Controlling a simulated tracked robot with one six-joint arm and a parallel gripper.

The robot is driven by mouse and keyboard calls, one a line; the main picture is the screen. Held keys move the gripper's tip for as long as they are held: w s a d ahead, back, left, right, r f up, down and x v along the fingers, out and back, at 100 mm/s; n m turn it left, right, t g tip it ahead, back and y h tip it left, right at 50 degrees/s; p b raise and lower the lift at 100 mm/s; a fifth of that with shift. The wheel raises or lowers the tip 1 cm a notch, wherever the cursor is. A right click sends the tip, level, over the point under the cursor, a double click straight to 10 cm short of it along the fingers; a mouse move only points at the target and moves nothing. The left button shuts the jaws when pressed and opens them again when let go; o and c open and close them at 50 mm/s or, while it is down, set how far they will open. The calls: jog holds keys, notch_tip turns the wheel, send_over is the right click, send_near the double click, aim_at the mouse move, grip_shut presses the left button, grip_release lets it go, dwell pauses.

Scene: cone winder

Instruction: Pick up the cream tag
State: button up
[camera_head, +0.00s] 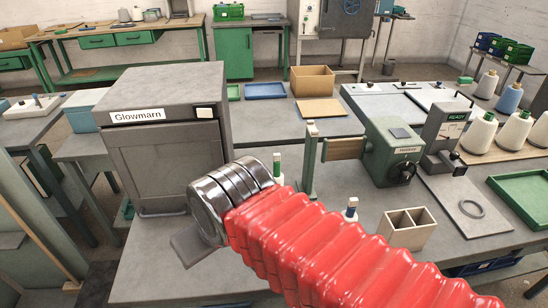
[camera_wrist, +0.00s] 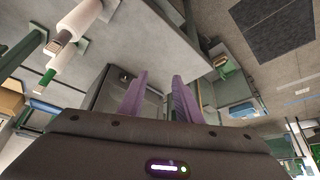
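I cannot make out a cream tag in either view; it may be hidden or too small to tell. My gripper (camera_wrist: 160,76) shows in the wrist view as two purple fingers standing apart, with nothing seen held between them. In the head view my red-sleeved arm reaches in front of the grey cabinet labelled Glowmarn (camera_head: 165,160) and covers part of the bench.
The grey bench (camera_head: 150,280) carries a green winder unit (camera_head: 392,150), a two-compartment wooden box (camera_head: 407,236), a grey plate with a dark ring (camera_head: 471,208) and a green tray (camera_head: 523,198). White cones (camera_head: 479,134) stand at the right. A cardboard box (camera_head: 312,80) stands behind.

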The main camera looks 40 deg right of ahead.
jog(key=shift+o, duration=0.9)
jog(key=shift+w+d+r, duration=0.15)
jog(key=w+d+r+m+h, duration=0.1)
jog(key=w+d+r+m, duration=0.1)
jog(key=d, duration=0.7)
jog(key=w+d+r+m+g, duration=0.1)
jog(key=w+d+r, duration=0.3)
jog(key=d, duration=0.6)
jog(key=w+d+r+m+g+h, duration=0.1)
jog(key=w+d+r+m, duration=0.2)
jog(key=d, duration=0.6)
jog(key=shift+w+d+m+h, duration=0.3)
jog(key=shift+w+d+m, duration=0.1)
jog(key=shift+w, duration=0.7)
send_over(277, 154)
jog(key=s+a, duration=0.1)
jog(key=s, duration=0.1)
notch_tip(277, 154, down, 8)
jog(key=shift+a, duration=0.2)
jog(key=shift+x, duration=2.45)
jog(key=shift+a, duration=0.1)
